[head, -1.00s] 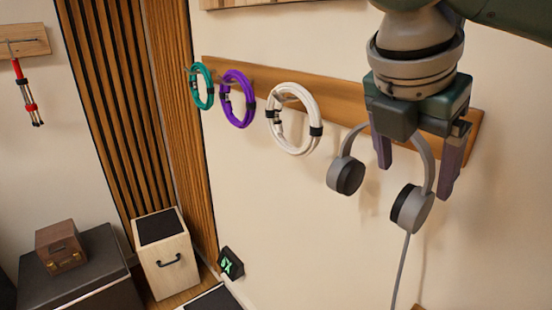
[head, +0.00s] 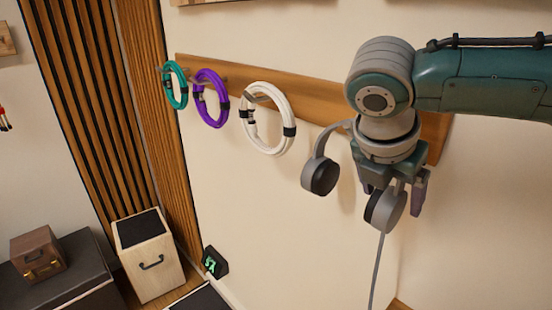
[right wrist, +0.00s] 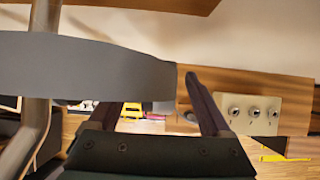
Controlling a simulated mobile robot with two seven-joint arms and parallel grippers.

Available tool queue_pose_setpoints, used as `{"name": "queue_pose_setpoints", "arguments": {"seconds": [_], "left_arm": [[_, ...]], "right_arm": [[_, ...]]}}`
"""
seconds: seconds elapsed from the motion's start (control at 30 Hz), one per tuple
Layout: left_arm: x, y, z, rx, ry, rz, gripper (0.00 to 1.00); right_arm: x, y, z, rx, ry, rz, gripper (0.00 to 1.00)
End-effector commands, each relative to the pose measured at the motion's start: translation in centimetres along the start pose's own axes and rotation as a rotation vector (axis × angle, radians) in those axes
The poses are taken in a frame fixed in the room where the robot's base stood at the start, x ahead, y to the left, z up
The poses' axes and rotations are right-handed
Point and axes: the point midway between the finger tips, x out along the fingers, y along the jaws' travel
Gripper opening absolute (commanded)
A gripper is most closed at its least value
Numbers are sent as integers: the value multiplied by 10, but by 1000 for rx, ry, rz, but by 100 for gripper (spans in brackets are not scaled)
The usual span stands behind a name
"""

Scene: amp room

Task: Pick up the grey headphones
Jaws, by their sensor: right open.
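The grey headphones (head: 319,176) hang at the wooden wall rail, one ear cup left of my right gripper (head: 392,200) and the other (head: 383,212) in front of its fingers. A grey cable hangs from the right cup. The top of the headband is hidden behind my wrist. My right gripper is open and points down at the headphones. In the right wrist view the grey headband (right wrist: 90,68) crosses close to the camera, left of one dark finger (right wrist: 207,103). I cannot tell whether the fingers touch the band. My left gripper is out of view.
White (head: 267,119), purple (head: 210,98) and teal (head: 174,85) coiled cables hang on the wooden rail (head: 320,103) to the left. A wooden box (head: 148,262) and a brown case (head: 38,255) stand lower left. The wall below the rail is clear.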

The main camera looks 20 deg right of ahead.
Motion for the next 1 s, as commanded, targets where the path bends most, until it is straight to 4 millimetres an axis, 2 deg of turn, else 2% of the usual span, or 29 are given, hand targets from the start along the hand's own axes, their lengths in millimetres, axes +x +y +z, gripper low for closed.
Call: {"name": "queue_pose_setpoints", "arguments": {"seconds": [0.17, 0.9, 1.0], "left_arm": [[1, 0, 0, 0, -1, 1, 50], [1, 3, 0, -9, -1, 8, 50], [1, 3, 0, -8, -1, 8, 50]], "right_arm": [[0, 0, 0, 0, 0, 1, 82], [0, 0, 0, 0, 1, 1, 0], [0, 0, 0, 0, 1, 1, 0]]}}
